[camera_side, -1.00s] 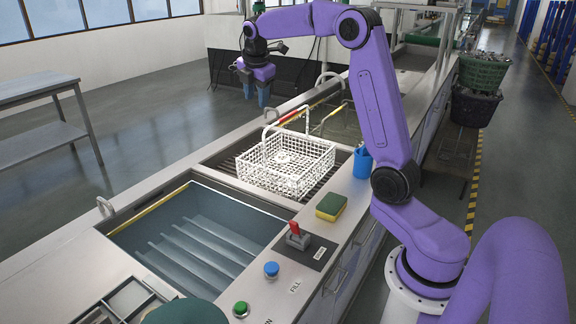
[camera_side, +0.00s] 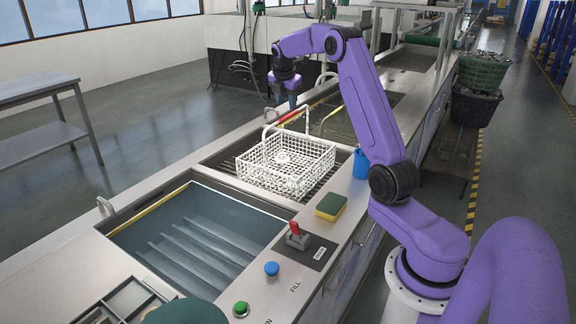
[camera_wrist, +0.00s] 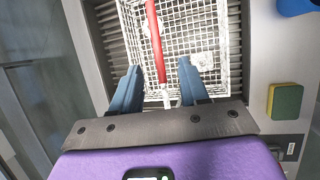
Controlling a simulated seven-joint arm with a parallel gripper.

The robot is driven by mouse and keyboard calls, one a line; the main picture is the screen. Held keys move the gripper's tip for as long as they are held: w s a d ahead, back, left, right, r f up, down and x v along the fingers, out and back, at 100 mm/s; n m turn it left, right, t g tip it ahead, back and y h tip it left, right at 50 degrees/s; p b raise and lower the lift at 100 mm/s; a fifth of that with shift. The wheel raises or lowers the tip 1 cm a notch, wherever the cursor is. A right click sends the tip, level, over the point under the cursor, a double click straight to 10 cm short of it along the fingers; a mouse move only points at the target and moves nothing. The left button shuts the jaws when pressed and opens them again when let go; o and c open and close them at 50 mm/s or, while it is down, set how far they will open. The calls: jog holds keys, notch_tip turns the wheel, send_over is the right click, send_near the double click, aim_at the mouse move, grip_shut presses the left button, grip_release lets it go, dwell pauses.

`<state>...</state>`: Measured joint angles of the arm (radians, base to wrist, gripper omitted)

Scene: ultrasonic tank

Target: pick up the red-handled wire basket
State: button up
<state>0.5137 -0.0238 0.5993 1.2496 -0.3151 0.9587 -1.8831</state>
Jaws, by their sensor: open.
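The white wire basket (camera_side: 287,168) stands upright on the slatted drain area between the tank openings. Its arched handle has a red grip (camera_side: 290,117) raised above the basket. My gripper (camera_side: 284,103) is open and empty, above and behind the basket, near the red grip in the side view. In the wrist view the two blue fingers (camera_wrist: 160,68) are spread, and the red grip (camera_wrist: 155,42) shows in the gap between them, running lengthwise up the picture. The basket (camera_wrist: 205,42) shows below the fingers. I cannot tell the exact height gap.
A water-filled tank (camera_side: 200,237) lies in front of the basket. On the right ledge are a green-yellow sponge (camera_side: 331,206), a blue cup (camera_side: 362,164), a red-handled lever (camera_side: 297,236) and a blue button (camera_side: 271,269).

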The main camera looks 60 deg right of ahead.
aim_at(287, 117)
jog(key=shift+x, duration=4.3)
jog(key=shift+w, duration=0.15)
grip_shut()
jog(key=shift+r, duration=0.25)
